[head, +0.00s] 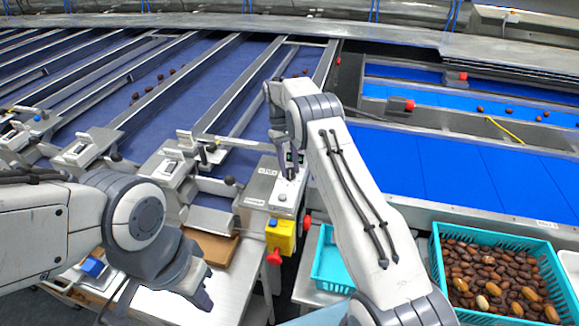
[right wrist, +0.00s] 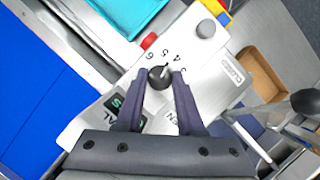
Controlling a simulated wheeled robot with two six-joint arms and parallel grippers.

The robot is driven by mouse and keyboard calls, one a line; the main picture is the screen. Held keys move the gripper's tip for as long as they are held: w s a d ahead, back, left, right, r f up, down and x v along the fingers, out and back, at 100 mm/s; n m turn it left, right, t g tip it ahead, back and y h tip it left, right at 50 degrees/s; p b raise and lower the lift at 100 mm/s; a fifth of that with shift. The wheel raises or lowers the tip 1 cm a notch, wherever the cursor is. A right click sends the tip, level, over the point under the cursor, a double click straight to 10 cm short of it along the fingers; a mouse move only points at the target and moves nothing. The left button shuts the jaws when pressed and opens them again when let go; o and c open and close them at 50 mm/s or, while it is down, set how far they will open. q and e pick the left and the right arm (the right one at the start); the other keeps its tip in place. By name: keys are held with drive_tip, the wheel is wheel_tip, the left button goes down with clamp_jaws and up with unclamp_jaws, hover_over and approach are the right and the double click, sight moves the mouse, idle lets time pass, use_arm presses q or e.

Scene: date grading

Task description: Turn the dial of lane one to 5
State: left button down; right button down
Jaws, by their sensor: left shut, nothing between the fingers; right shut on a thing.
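The lane one dial is a black round knob (right wrist: 160,77) on a light grey control box (right wrist: 205,85), with the numbers 3 to 6 printed around it. A pale pointer mark on the knob faces up toward the numbers, around 4 and 5; the exact one is hard to read. My right gripper (right wrist: 158,80) is shut on the knob, one finger on each side. In the head view, my right gripper (head: 290,172) is over the control box (head: 262,192) and mostly hides the knob. My left gripper (head: 203,293) is shut and empty at the lower left, away from the box.
A yellow box with red buttons (head: 281,236) hangs below the control box. A teal crate of dates (head: 438,262) stands at the right, with an emptier teal tray (head: 326,262) beside it. Blue belts (head: 440,170) lie behind. A round-headed lever (right wrist: 305,102) stands close by.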

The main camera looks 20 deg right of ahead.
drive_tip(key=shift+w+a+r+n+t+h, duration=0.15)
drive_tip(key=shift+n+h, duration=0.25)
drive_tip(key=shift+n, duration=0.55)
drive_tip(key=shift+w+d+r+n+t+h, duration=0.15)
drive_tip(key=shift+n+h, duration=0.25)
drive_tip(key=shift+n, duration=0.55)
drive_tip(key=shift+s+a, duration=0.1)
drive_tip(key=c, duration=0.5)
unclamp_jaws()
drive_tip(key=shift+f, duration=0.1)
drive_tip(key=shift+s+f, duration=0.1)
